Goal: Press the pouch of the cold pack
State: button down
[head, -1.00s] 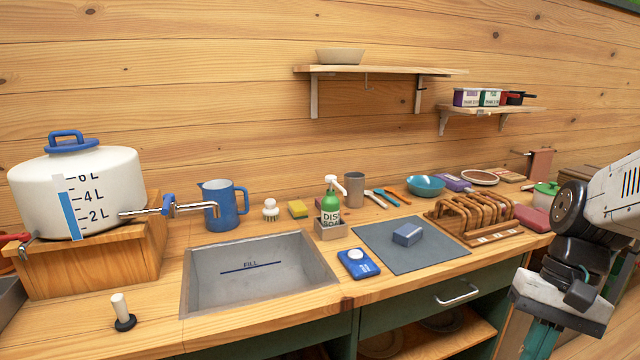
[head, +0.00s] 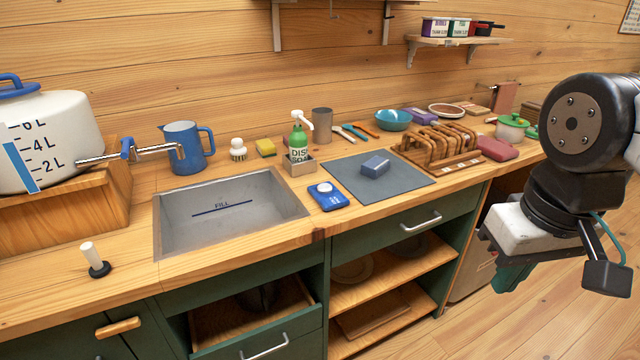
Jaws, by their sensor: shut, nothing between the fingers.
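The cold pack (head: 328,196) appears to be the flat blue packet with a raised white round part and white print. It lies on the wooden counter between the sink and the grey mat, in plain view. My gripper (head: 510,278) is at the right of the head view, its teal fingers pointing down in front of the counter. It is shut and empty, well to the right of the pack and apart from it. The rest of my arm partly covers it.
The steel sink (head: 225,215) is left of the pack. Below, a drawer (head: 250,310) is open.

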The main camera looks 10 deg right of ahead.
aim_at(322, 188)
jog(key=k, duration=0.6)
jog(key=u, duration=0.5)
jog(key=i, duration=1.5)
jog(key=z, duration=0.45)
